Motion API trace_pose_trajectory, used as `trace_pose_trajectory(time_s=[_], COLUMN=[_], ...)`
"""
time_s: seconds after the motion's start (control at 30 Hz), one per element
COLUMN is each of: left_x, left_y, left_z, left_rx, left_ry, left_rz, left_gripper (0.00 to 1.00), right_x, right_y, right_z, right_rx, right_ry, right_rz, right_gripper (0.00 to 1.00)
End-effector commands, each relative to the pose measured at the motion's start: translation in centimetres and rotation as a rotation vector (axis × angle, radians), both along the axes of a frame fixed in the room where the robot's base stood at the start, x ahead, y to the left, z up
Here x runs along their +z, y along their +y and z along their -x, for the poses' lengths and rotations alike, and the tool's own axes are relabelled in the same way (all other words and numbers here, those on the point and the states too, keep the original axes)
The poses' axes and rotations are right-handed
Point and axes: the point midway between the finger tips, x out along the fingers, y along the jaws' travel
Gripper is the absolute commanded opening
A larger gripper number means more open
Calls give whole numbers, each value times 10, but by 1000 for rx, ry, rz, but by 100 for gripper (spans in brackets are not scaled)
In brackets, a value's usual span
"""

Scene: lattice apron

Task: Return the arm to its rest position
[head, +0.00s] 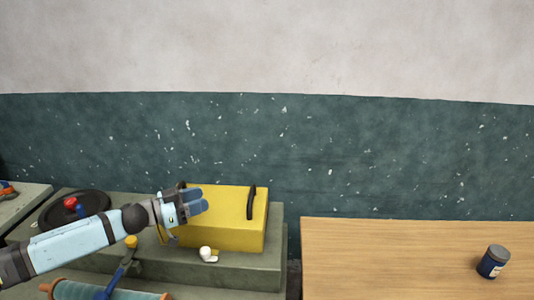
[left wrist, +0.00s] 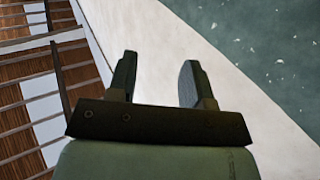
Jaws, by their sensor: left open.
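My left arm comes in from the left in the head view, and its left gripper (head: 197,205) is over the left part of the yellow box (head: 228,228). In the left wrist view the left gripper (left wrist: 160,82) shows two dark fingers well apart with nothing between them. Beyond the fingers are a pale wall band and the dark green wall (left wrist: 260,35). The gripper hides part of the box's left end; whether it touches the box I cannot tell. My right gripper is in neither view.
The yellow box, with a black handle (head: 251,203), sits on a grey-green stepped bench (head: 225,270). A small white item (head: 206,253) lies before it. A dark round disc (head: 60,212) is behind my arm.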

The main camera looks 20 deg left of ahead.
Motion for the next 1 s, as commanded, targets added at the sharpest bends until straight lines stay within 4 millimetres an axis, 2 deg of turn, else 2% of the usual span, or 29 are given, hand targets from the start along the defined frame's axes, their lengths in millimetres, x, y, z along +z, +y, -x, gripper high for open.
trace_pose_trajectory(time_s=[0.07, 0.17, 0.27, 0.37, 0.5, 0.57, 0.7, 0.8, 0.9, 1.0], left_x=[-1, -14, -41, -79, -131, -151, -191, -212, -225, -233], left_y=[-1, -13, -39, -72, -111, -125, -148, -159, -166, -169], left_z=[0, 6, 20, 46, 95, 118, 180, 221, 252, 271], left_rx=[1, 14, 54, 129, 259, 312, 415, 460, 480, 487], left_ry=[1, 3, 10, 33, 107, 154, 289, 384, 458, 501], left_rz=[1, 11, 24, 28, -4, -31, -116, -180, -232, -266], left_gripper=[46, 46, 46, 46, 46, 46, 46, 46, 46, 46], right_x=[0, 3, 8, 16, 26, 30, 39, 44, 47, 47], right_y=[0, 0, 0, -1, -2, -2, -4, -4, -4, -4], right_z=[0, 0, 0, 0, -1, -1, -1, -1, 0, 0], right_rx=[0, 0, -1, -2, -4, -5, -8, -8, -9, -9], right_ry=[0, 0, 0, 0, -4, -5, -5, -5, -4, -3], right_rz=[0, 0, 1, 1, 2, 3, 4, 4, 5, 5], right_gripper=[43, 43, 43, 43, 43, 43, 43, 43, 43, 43])
